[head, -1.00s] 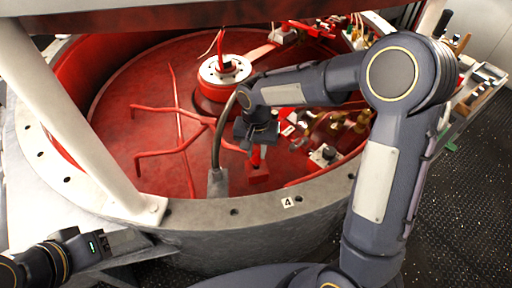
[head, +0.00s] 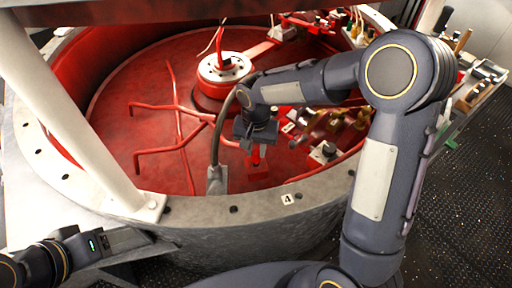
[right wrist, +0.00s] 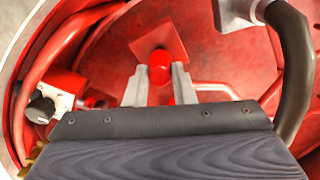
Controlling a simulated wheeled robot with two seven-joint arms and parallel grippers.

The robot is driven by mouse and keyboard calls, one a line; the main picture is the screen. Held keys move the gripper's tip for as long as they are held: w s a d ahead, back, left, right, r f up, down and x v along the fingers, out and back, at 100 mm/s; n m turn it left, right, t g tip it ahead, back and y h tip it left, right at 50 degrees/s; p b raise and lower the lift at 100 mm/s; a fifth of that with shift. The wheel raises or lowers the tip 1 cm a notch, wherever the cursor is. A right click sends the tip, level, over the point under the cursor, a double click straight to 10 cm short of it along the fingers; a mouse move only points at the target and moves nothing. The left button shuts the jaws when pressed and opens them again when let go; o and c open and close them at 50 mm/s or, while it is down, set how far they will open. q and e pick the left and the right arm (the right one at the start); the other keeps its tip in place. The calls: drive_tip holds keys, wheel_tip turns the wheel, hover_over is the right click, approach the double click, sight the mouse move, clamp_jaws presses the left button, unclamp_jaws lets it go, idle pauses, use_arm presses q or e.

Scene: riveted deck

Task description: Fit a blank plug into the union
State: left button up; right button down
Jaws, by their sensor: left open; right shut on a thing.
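My right gripper (head: 256,147) reaches down inside the red-lined round well, and its fingers are shut on a red cylindrical piece, likely the blank plug (right wrist: 160,68). In the right wrist view the piece's rounded end shows between the two pale fingertips (right wrist: 160,86). A red square plate (right wrist: 153,37), possibly part of the union, lies just beyond it; I cannot tell whether the piece touches it. The plate also shows below the gripper in the head view (head: 257,172). My left gripper (head: 112,240) is open and empty at the lower left, outside the well.
A grey hose (head: 217,140) with a block end stands just left of my right gripper and also shows in the right wrist view (right wrist: 294,60). Red pipes (head: 180,150) cross the well floor. A white-topped hub (head: 224,67) stands behind. Valves and fittings (head: 345,128) crowd the right side.

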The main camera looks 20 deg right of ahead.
drive_tip(key=shift+f+b, duration=0.8)
drive_tip(key=shift+f, duration=0.2)
idle(0.5)
drive_tip(key=c, duration=1.1)
unclamp_jaws()
drive_tip(key=shift+r, duration=0.1)
wheel_tip(320, 180, up, 8)
drive_tip(key=shift+f, duration=0.25)
drive_tip(key=shift+r, duration=0.15)
